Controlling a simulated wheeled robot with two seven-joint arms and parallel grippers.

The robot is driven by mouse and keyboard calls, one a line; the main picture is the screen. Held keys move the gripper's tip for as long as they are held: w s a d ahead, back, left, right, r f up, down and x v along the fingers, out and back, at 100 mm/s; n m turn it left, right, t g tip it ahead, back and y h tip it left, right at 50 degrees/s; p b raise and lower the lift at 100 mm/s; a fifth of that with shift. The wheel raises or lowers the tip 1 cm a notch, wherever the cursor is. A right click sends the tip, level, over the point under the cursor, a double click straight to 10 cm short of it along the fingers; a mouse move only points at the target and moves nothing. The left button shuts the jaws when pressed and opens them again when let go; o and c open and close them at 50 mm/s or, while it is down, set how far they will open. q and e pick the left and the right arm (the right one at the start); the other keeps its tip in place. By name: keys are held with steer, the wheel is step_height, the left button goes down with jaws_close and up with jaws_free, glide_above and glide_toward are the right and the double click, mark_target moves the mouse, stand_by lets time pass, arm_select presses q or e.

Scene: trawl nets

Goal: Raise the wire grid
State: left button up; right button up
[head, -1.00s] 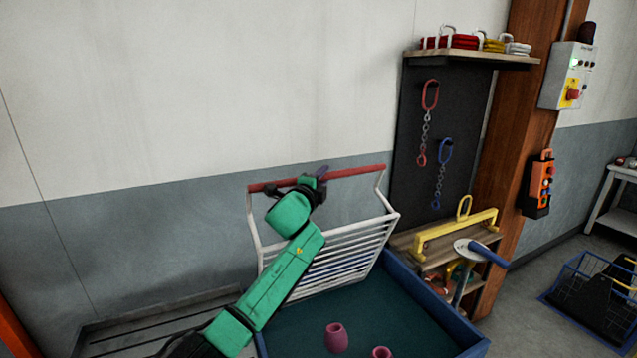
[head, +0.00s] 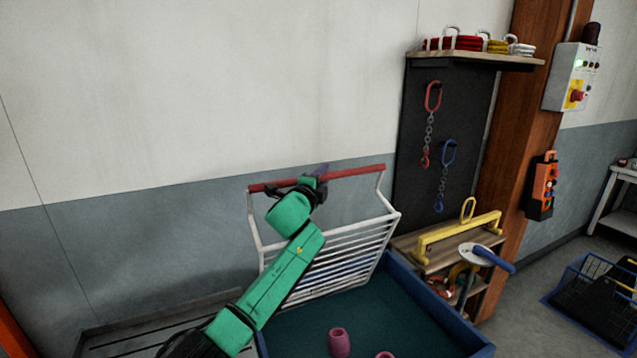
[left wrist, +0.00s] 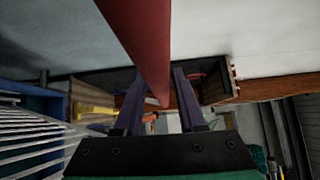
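The wire grid (head: 345,254) is a white rack with a red bar (head: 352,171) along its top. It stands steeply tilted up at the back of a blue-rimmed bin (head: 428,298). My left gripper (head: 318,180) is at the middle of the red bar. In the left wrist view the red bar (left wrist: 143,40) runs between the two purple fingers of my left gripper (left wrist: 159,82), with a narrow gap showing beside the right finger. The fingers are parted around the bar. The white wires of the grid (left wrist: 35,140) show at the left there. My right gripper is not in view.
Pink pots (head: 339,341) are in the bin. A yellow lifting beam (head: 458,237) lies on a wooden shelf to the right, near a post with a blue handle (head: 492,258). A plain wall is behind. A blue wire basket (head: 597,300) stands on the floor at right.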

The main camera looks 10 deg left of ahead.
arm_select(q)
steer(key=shift+s+a, duration=0.2)
steer(key=shift+s, duration=0.25)
steer(key=b+v, duration=0.3)
steer(key=v, duration=1)
steer(key=shift+s, duration=0.25)
